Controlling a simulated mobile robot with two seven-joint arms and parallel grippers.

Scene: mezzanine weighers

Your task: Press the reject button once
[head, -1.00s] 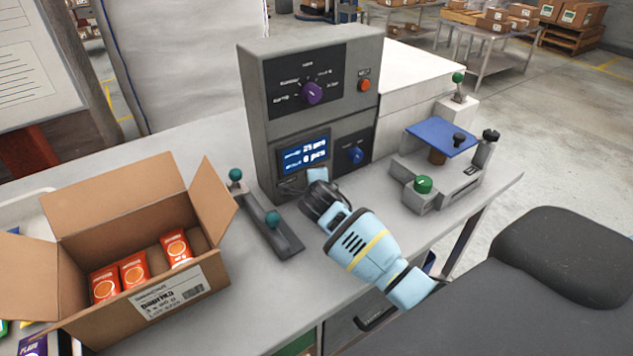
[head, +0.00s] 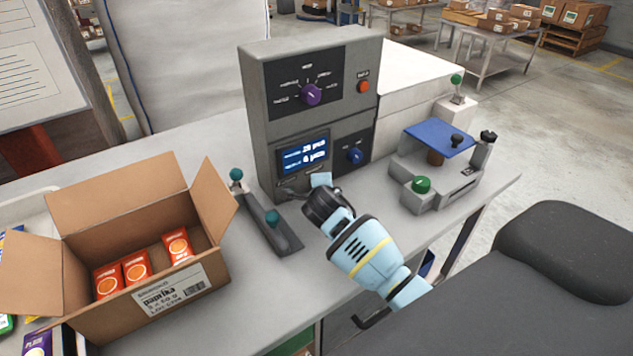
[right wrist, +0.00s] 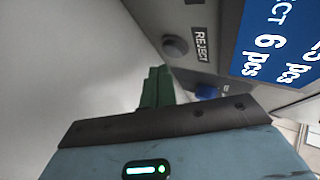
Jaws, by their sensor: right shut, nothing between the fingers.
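The reject button (right wrist: 175,47) is a round dark button beside a "REJECT" label (right wrist: 202,45) on the grey panel, next to the blue screen. In the head view my right gripper hides this spot at the panel's lower front. My right gripper (head: 296,191) is shut and empty, with its light-blue wrist in front of the weigher cabinet (head: 258,120). In the right wrist view its dark green fingers (right wrist: 158,72) end just short of the button in the picture. I cannot tell whether they touch it. My left gripper is not in view.
The cabinet has a purple dial (head: 311,95), an orange-red button (head: 364,87), a screen (head: 303,155) and a blue knob (head: 355,156). A lever slide (head: 285,243) and an open carton (head: 88,222) stand left. A blue-topped scale (head: 440,136) with a green knob stands right.

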